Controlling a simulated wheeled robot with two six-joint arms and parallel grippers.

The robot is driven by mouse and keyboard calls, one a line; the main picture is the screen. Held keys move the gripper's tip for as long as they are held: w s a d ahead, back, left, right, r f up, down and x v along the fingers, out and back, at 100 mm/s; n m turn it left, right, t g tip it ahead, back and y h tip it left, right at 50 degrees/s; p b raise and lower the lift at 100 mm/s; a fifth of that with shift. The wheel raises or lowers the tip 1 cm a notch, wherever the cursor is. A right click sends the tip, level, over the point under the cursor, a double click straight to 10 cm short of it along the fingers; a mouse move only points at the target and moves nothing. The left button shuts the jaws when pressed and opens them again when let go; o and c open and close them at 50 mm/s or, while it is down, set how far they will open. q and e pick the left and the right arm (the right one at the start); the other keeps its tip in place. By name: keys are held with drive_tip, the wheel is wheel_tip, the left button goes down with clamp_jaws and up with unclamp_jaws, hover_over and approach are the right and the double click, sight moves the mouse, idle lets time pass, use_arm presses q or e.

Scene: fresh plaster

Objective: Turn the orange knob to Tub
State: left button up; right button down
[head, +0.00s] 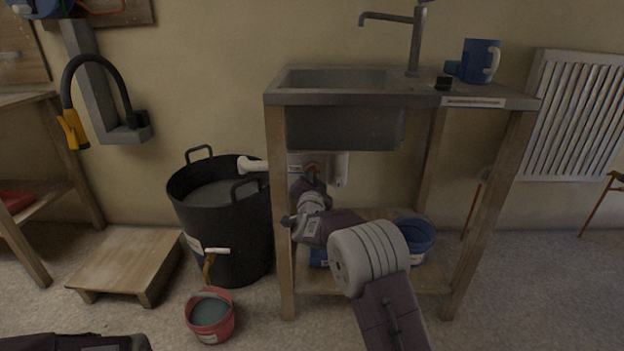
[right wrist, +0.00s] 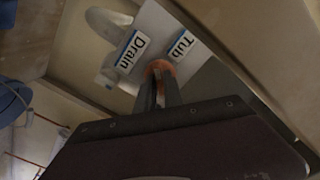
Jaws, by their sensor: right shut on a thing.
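The orange knob (head: 312,168) sits on a pale plate (head: 340,170) below the sink, and it also shows in the right wrist view (right wrist: 158,68). The plate carries two labels in the right wrist view, "Drain" (right wrist: 131,49) and "Tub" (right wrist: 182,45). My right gripper (right wrist: 159,87) is shut on the knob, its fingers covering part of it. In the head view my right arm reaches under the sink to it. I cannot tell which label the knob points at. My left gripper is not in view.
A wooden stand with a grey sink (head: 345,120) surrounds my right arm; its front legs are close by. A white spout (head: 252,165) reaches over a black tub (head: 225,235). A red bucket (head: 210,315) and a wooden step (head: 125,260) stand on the floor. A blue bucket (head: 414,236) is on the lower shelf.

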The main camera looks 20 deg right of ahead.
drive_tip(key=m+b, duration=0.7)
drive_tip(key=m, duration=0.3)
drive_tip(key=shift+b, duration=0.3)
drive_tip(key=c, duration=1.4)
unclamp_jaws()
